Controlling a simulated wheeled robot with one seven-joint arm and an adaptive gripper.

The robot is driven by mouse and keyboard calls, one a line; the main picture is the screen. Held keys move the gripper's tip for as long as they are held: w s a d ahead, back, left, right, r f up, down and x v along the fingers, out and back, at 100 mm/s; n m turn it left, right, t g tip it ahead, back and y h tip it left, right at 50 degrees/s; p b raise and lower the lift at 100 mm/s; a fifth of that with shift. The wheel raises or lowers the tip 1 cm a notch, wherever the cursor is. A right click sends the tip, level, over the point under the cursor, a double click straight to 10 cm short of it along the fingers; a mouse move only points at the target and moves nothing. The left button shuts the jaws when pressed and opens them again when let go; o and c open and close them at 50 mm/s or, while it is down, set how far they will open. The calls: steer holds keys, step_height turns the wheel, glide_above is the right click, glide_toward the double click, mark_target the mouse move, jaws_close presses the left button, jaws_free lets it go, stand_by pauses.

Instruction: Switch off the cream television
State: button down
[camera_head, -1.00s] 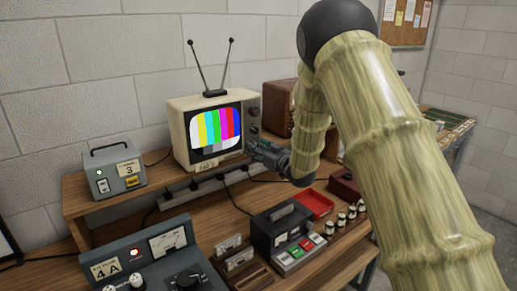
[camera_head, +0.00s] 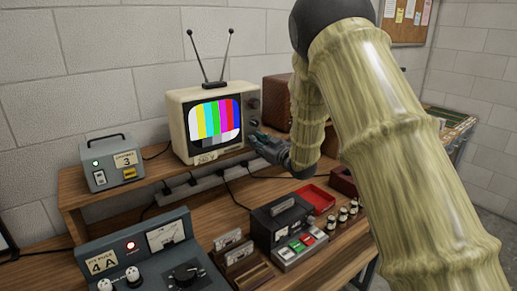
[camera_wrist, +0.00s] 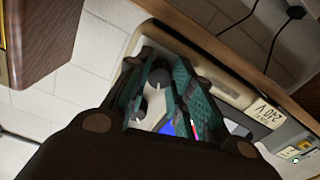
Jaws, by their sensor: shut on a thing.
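The cream television (camera_head: 180,136) stands on the wooden shelf with its antenna up. Its screen (camera_head: 214,120) is lit with colour bars. Dark control knobs (camera_head: 253,103) run down the right side of its front. My gripper (camera_head: 256,138) is at the lower part of this control column, shut on a control that its fingers mostly hide in the head view. In the wrist view, the television front is upside down; one grey knob (camera_wrist: 160,78) shows between the teal fingers and another knob (camera_wrist: 138,108) shows close by. Which one is gripped is not clear.
A brown wooden cabinet (camera_head: 277,98) stands close to the television's right. A grey box (camera_head: 110,165) marked 3 is on the left. Below the shelf are a power strip (camera_head: 190,186) with cables, a control console (camera_head: 150,262), a button unit (camera_head: 283,230) and a red tray (camera_head: 318,198).

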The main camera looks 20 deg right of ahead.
steer(key=shift+d+n+b, duration=0.1)
steer(key=shift+n+b, duration=6.4)
steer(key=shift+b, duration=1.15)
steer(key=c, duration=1.2)
jaws_free()
steer(key=shift+c, duration=0.2)
steer(key=shift+s, duration=0.1)
steer(key=v, duration=1.1)
steer(key=shift+s+d, duration=0.15)
steer(key=shift+s, duration=0.25)
